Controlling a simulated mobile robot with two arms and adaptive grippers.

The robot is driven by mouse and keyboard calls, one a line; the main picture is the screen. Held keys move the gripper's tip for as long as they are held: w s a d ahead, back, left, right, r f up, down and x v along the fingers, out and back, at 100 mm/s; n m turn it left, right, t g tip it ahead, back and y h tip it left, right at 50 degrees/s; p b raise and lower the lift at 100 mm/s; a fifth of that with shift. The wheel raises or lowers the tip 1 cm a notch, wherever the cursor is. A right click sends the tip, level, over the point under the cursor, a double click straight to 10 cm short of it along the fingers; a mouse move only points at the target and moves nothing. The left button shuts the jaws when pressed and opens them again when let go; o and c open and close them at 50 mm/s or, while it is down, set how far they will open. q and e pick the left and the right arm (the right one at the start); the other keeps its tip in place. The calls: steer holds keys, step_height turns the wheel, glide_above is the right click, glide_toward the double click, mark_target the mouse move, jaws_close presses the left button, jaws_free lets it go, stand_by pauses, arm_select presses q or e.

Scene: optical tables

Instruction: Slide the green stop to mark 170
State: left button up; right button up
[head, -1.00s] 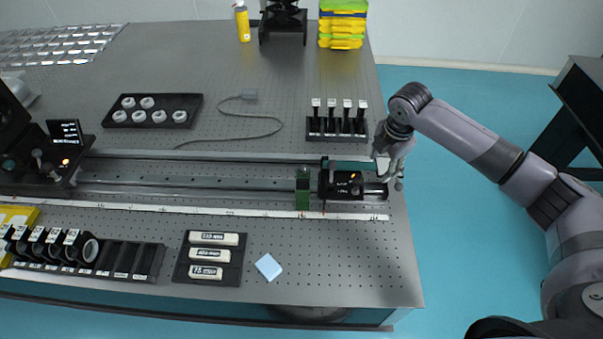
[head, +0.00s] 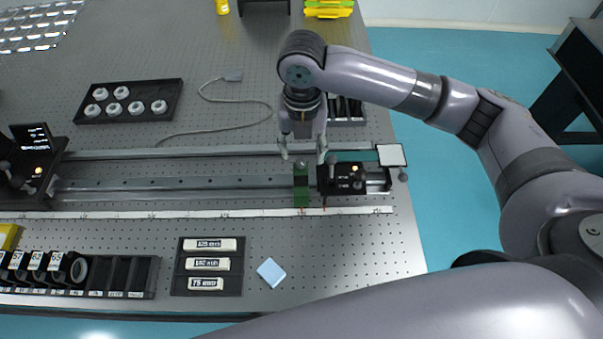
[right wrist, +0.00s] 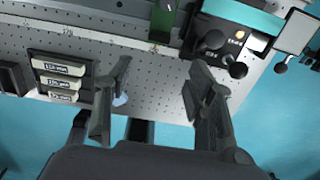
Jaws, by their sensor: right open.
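The green stop (head: 301,188) sits on the long metal rail (head: 180,184), just left of the black carriage box (head: 345,178). The stop also shows at the top of the right wrist view (right wrist: 162,20). A white scale strip (head: 180,214) runs along the rail's front; its numbers are too small to read surely in the head view. My right gripper (head: 304,157) is open and empty, pointing down above the stop and the rail. In the right wrist view its two fingers (right wrist: 155,100) are wide apart with nothing between them. My left gripper is not in view.
A black rack of labelled bars (head: 207,266) and a blue pad (head: 271,271) lie in front of the rail. A tray of white rings (head: 126,100) and a cable (head: 238,101) lie behind it. A white plate (head: 391,155) stands at the rail's right end.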

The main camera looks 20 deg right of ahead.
glide_above(301, 177)
step_height(301, 177, down, 4)
steer(key=shift+s+f, duration=0.15)
step_height(301, 177, down, 7)
steer(key=shift+f+p, duration=0.1)
steer(key=shift+p, duration=0.65)
steer(key=shift+f, duration=0.45)
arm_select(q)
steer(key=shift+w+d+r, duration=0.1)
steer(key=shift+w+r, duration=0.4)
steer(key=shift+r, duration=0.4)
arm_select(e)
jaws_close()
